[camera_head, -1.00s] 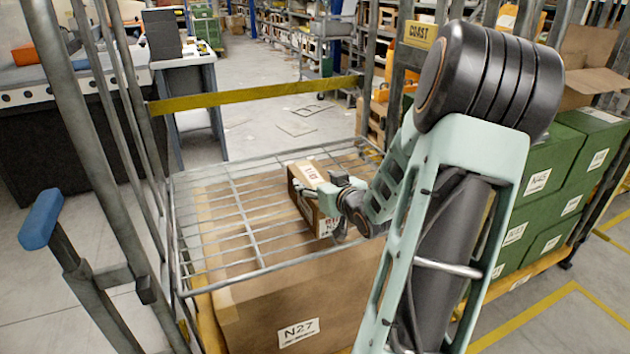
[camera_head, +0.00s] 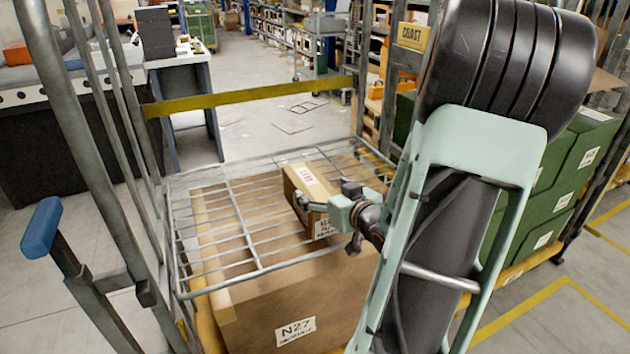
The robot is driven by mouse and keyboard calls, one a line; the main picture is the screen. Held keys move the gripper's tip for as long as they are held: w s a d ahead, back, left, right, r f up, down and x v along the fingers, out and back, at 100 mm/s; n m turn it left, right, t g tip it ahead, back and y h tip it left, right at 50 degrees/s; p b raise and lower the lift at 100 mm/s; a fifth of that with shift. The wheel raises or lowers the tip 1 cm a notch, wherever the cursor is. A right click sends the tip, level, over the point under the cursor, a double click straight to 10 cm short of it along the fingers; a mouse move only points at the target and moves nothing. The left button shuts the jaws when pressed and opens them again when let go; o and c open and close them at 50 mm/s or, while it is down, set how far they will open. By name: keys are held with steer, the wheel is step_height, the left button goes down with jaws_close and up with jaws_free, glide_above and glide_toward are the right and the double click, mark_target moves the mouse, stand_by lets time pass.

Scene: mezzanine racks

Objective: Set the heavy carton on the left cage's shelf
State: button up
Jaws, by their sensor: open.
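A small brown carton (camera_head: 309,185) with white labels is on the wire shelf (camera_head: 212,232) of the cage, right of the shelf's middle. It looks flat on the wires, though its underside is hidden. My gripper (camera_head: 322,206) is at the carton's near right side, its fingers open beside it. Whether the fingers touch the carton is not clear. My arm comes in from the right and hides part of the shelf's right side.
A large carton marked N27 (camera_head: 290,318) fills the cage below the shelf. A yellow bar (camera_head: 250,96) spans the cage's back. Cage posts and a blue handle (camera_head: 41,227) stand at left. Green cartons (camera_head: 560,172) are stacked at right. The shelf's left part is bare.

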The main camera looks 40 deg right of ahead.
steer(key=shift+p+v, duration=0.35)
steer(key=shift+v, duration=1.85)
